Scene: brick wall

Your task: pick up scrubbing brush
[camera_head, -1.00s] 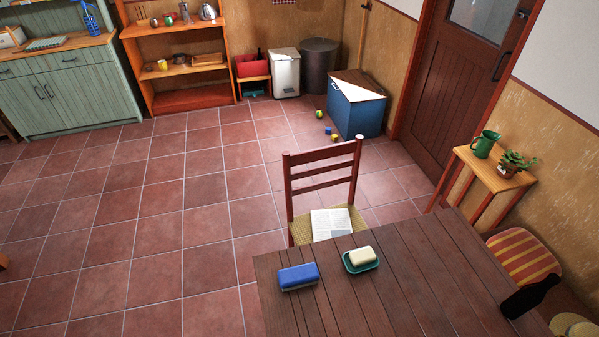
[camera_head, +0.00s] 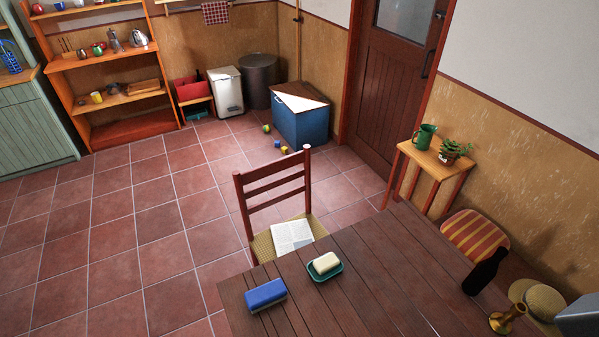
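A blue block-shaped thing (camera_head: 265,295) with a paler underside, which looks like the scrubbing brush, lies on the near left part of the dark wooden table (camera_head: 370,290). A pale yellow block (camera_head: 326,263) sits in a green dish (camera_head: 325,273) to its right and a little farther back. Nothing touches the blue brush.
A wooden chair (camera_head: 275,202) with an open book (camera_head: 292,236) on its seat stands against the table's far side. A dark bottle (camera_head: 485,272) and a brass candlestick (camera_head: 508,318) stand on the table's right. The tiled floor at left is clear.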

